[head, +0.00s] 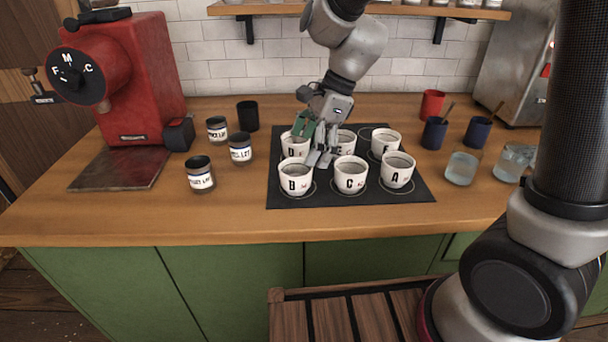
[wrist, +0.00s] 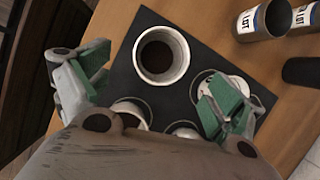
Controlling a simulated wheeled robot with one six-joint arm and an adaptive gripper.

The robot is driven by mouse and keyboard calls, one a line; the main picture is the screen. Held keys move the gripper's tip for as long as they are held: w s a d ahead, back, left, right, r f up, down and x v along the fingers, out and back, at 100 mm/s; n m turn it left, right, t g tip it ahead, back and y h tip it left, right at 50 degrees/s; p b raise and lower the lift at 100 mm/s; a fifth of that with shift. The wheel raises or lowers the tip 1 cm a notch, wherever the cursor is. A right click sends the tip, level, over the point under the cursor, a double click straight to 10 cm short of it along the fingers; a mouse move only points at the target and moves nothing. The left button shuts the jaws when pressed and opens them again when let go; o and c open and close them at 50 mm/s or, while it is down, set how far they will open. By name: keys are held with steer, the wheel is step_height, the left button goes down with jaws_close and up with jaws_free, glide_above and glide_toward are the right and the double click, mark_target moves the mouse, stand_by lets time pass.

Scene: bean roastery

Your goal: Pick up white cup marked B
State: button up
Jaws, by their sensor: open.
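The white cup marked B (head: 295,180) stands upright at the front left of the dark mat (head: 400,194), with dark contents inside. My gripper (head: 320,155) is over the mat, behind and right of cup B, close to the cups marked D (head: 291,148) and C (head: 351,176). In the wrist view my gripper (wrist: 153,76) is open and empty, its green-padded fingers spread wide. A white cup (wrist: 181,43) shows ahead between them; by its place at the mat corner it is cup B, though its letter is out of sight. The right finger partly covers another cup.
Cup A (head: 397,172) and cup F (head: 386,143) stand on the mat's right side; cup E is partly hidden behind my gripper. Several labelled jars (head: 201,178) stand left of the mat. Glasses (head: 462,168) stand right. The counter in front of the mat is clear.

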mark_target(296, 172)
steer(key=a+f, duration=0.1)
steer(key=f, duration=0.1)
steer(key=a+f+m, duration=0.1)
steer(key=f, duration=0.2)
steer(key=a+f+m, duration=0.1)
steer(key=f, duration=0.1)
steer(key=shift+f, duration=0.15)
steer(key=c, duration=1.3)
